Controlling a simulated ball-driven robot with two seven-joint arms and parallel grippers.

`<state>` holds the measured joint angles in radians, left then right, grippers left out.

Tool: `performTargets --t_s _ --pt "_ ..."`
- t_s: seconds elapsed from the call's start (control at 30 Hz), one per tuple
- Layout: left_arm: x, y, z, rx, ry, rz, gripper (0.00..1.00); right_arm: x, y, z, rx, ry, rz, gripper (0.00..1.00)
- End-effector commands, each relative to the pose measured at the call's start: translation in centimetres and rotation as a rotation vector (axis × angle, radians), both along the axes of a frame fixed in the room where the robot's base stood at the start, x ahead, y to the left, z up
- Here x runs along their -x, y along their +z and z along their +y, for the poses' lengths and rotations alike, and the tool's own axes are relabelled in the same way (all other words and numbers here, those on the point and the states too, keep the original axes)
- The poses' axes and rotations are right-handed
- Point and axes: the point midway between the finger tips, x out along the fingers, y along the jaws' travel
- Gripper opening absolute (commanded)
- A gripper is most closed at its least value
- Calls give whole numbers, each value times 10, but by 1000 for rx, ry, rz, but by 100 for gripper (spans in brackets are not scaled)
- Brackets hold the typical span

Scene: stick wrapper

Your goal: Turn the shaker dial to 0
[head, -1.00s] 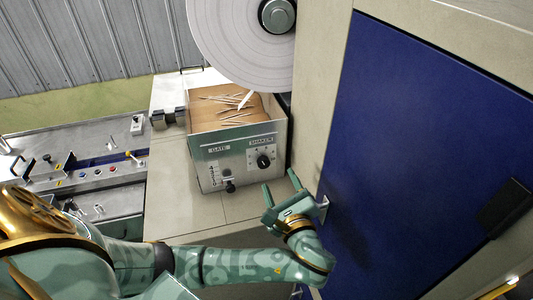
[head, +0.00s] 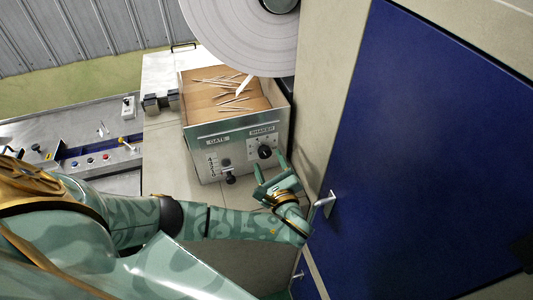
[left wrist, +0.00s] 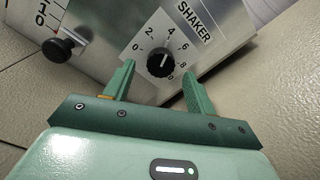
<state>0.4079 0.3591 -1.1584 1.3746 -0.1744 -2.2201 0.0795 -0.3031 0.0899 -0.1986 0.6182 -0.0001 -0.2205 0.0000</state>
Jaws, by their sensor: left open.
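The shaker dial (head: 264,152) is a round black knob on the front of the metal box, under the SHAKER label. My left gripper (head: 270,163) is open and empty just in front of the dial. In the left wrist view its fingers (left wrist: 158,72) stand on either side of the dial, apart from it. My right gripper is out of view.
The gate knob (head: 230,179) sticks out left of the dial and also shows in the left wrist view (left wrist: 62,49). The box (head: 206,174) holds wooden sticks. A blue cabinet door (head: 420,150) with a handle (head: 325,201) stands close at right.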

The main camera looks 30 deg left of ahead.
Motion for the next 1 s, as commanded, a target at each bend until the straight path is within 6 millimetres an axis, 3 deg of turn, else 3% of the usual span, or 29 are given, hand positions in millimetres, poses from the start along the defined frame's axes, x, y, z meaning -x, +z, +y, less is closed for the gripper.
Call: performTargets --t_s 0.2,0.53,0.57,0.7,1.0 --pt "-18 1 20 -1 -1 0 56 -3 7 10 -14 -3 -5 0" --pt "-21 0 23 2 0 1 56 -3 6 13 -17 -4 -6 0" --pt "-21 0 23 2 0 1 50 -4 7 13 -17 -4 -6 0" --pt "-21 0 23 1 0 2 11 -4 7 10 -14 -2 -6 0" --pt "-20 -1 23 14 0 -12 11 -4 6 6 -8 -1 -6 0"
